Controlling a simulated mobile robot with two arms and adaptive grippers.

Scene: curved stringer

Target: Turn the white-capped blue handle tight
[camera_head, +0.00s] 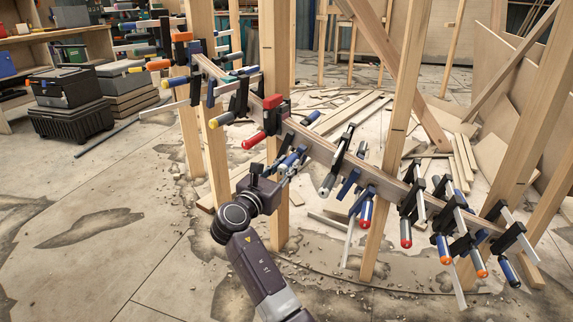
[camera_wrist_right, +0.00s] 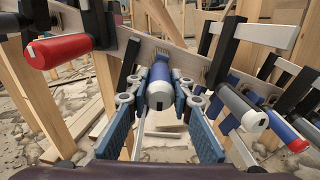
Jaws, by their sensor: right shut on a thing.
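The white-capped blue handle (camera_wrist_right: 160,92) is in the middle of the right wrist view, with its white end facing the camera. My right gripper (camera_wrist_right: 160,85) is shut on it, one finger on each side. In the head view my right gripper (camera_head: 286,168) reaches up to the curved wooden stringer (camera_head: 322,149), at a clamp just right of a wooden post. There the fingers partly hide the blue handle (camera_head: 293,159). My left gripper is not in view.
A red clamp handle (camera_wrist_right: 59,49) is left of the gripper, and a grey, white-ended handle (camera_wrist_right: 242,107) is close on its right. Several more clamps line the stringer. Upright posts (camera_head: 275,120) stand close by. Black toolboxes (camera_head: 68,105) are at the left; the floor at front left is open.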

